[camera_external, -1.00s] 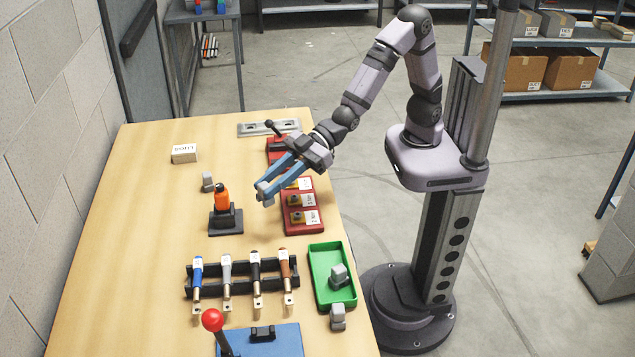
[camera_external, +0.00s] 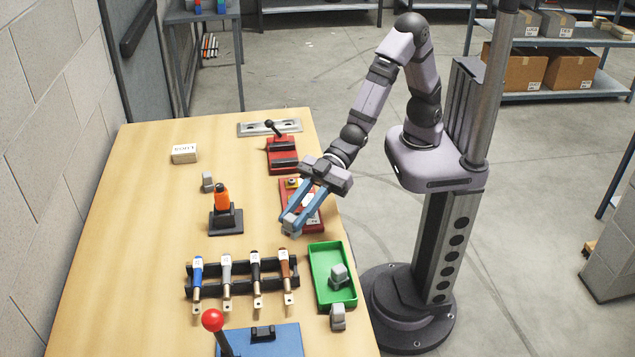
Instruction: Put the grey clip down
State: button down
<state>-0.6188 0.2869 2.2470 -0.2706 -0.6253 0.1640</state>
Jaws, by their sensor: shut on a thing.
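My gripper (camera_external: 291,221) has blue fingers and is shut on a grey clip (camera_external: 292,228). It holds the clip over the table, close to the near end of the red tray of labelled blocks and just beyond the green tray (camera_external: 318,262). I cannot tell how high the clip is above the table. One grey clip (camera_external: 339,275) is in the green tray. Another grey clip (camera_external: 338,317) stands at the tray's near end, by the table edge. A third grey clip (camera_external: 208,181) is on the table behind the orange-handled tool.
A black rack (camera_external: 243,275) holds several screwdrivers left of the green tray. An orange-handled tool (camera_external: 222,203) stands on a dark base. A red lever device (camera_external: 283,153) and a white labelled block (camera_external: 184,153) are farther back. The table's left side (camera_external: 120,240) is clear.

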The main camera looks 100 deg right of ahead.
jog(key=shift+f, duration=3.35)
jog(key=shift+f, duration=0.2)
jog(key=c, duration=1.5)
grip_release()
jog(key=shift+r, duration=0.3)
jog(key=b+v, duration=0.1)
jog(key=v, duration=0.6)
jog(key=shift+s+d, duration=0.15)
jog(key=shift+d, duration=0.05)
jog(key=shift+f+b, duration=0.2)
jog(key=shift+b, duration=0.7)
jog(key=shift+s+r+b, duration=0.1)
jog(key=shift+s+b, duration=0.15)
jog(key=shift+b, duration=0.85)
